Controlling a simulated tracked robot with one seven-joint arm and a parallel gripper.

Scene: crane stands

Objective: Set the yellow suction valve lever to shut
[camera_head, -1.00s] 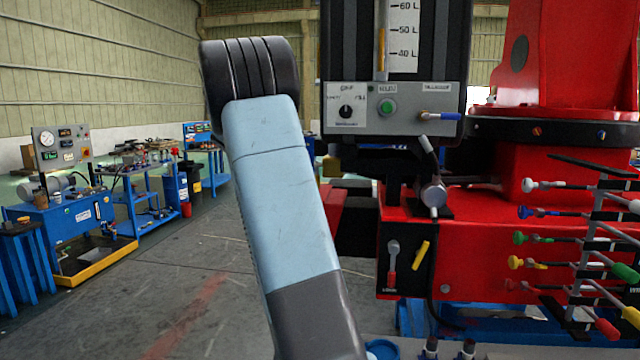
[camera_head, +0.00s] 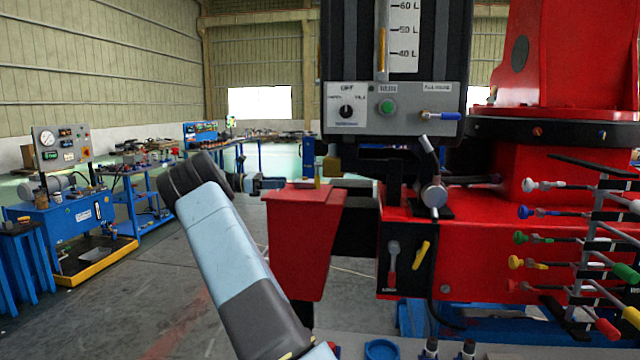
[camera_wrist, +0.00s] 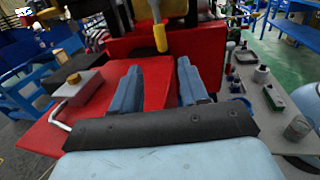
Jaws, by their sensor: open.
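In the head view my gripper (camera_head: 272,183) reaches in from the left toward the red box, apart from the lever. Another yellow handle (camera_head: 421,254) slants on a black plate.
A red-gripped lever (camera_head: 392,263) is beside the slanted yellow handle. Coloured handles (camera_head: 540,238) project at the right. A grey box with a bent silver handle (camera_wrist: 80,85) lies left of my fingers in the wrist view.

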